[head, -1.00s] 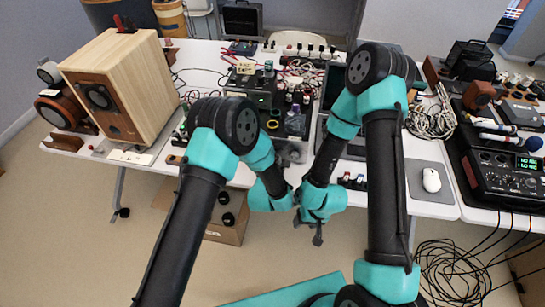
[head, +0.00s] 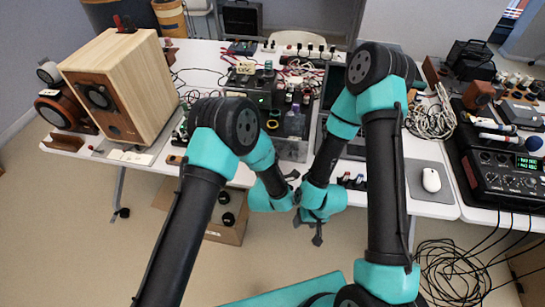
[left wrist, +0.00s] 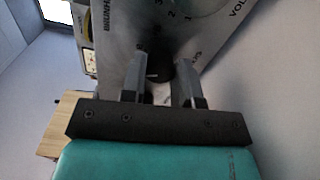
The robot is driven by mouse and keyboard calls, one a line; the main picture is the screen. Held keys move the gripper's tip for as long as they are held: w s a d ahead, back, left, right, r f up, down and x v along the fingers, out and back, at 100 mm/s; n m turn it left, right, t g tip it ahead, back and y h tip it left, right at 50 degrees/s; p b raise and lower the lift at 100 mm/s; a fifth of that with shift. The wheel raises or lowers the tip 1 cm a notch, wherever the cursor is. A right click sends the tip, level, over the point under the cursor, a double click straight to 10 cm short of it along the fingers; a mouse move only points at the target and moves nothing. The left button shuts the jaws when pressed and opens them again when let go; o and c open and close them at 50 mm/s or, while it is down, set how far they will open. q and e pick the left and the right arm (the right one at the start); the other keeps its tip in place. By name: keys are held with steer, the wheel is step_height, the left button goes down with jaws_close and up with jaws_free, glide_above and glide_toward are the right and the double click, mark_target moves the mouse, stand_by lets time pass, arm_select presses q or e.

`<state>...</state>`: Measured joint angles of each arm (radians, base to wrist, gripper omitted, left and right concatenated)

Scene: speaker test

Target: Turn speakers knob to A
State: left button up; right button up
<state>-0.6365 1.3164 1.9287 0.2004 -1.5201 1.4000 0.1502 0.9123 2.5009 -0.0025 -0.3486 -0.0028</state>
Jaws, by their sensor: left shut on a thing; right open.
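In the left wrist view, a dark round knob (left wrist: 158,72) sits on a grey metal front panel (left wrist: 205,30) between my left gripper's fingers (left wrist: 160,85). The fingers are closed on its sides. My right gripper (head: 317,232) is open and empty, pointing down in front of the table.
A wooden speaker (head: 130,85) stands at the left of the table. A mouse (head: 431,180) on a grey pad and a black mixer (head: 500,165) are on the right. Cables and small parts fill the back. A cardboard box (head: 230,215) is under the table.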

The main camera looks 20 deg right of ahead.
stand_by(0.3)
arm_select(q)
steer(key=o, duration=0.9)
steer(key=v, duration=1.7)
steer(key=shift+s+a, duration=0.15)
steer(key=shift+s, duration=0.05)
steer(key=shift+w+a, duration=0.1)
